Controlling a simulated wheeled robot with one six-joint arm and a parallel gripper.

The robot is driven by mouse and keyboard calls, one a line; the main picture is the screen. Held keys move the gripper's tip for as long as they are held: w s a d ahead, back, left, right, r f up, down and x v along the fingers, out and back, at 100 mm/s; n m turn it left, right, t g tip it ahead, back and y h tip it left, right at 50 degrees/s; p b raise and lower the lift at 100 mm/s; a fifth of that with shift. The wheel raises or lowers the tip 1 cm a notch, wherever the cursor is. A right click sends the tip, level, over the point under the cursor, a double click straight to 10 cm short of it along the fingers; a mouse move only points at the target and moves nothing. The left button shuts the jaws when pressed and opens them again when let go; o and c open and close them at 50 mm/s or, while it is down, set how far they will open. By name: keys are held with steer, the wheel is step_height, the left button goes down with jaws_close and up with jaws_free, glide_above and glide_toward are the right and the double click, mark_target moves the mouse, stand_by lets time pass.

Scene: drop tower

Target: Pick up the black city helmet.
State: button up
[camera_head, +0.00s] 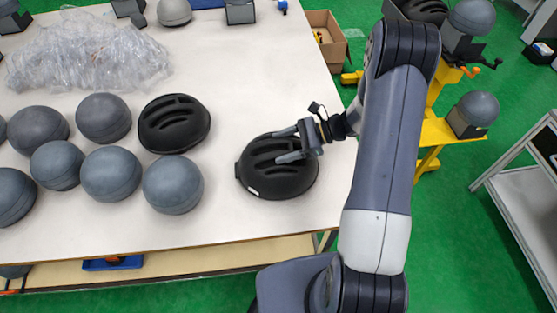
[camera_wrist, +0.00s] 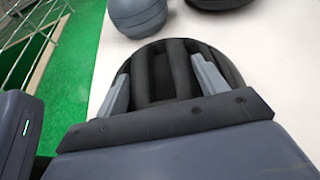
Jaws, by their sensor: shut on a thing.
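A black vented helmet (camera_head: 277,177) sits near the right front part of the white table in the head view. My gripper (camera_head: 287,143) is over its top, with its grey fingers in the vents, shut on the helmet. In the wrist view the ribbed helmet (camera_wrist: 163,70) fills the space between the two grey fingers (camera_wrist: 160,85). The helmet's lower edge is at or close to the table top; I cannot tell if there is a gap. A second black vented helmet (camera_head: 173,123) lies to the left, apart from my gripper.
Several grey round headforms (camera_head: 173,185) stand left of the helmets. Clear plastic wrap (camera_head: 88,52) lies at the back left of the white table (camera_head: 240,100). A cardboard box (camera_head: 326,40) and a yellow stand (camera_head: 437,130) are beyond the table's right edge. The table front right is clear.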

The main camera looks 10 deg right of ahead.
steer(key=shift+r, duration=0.1)
step_height(320, 180, up, 10)
steer(key=b, duration=0.1)
stand_by(0.6)
stand_by(0.4)
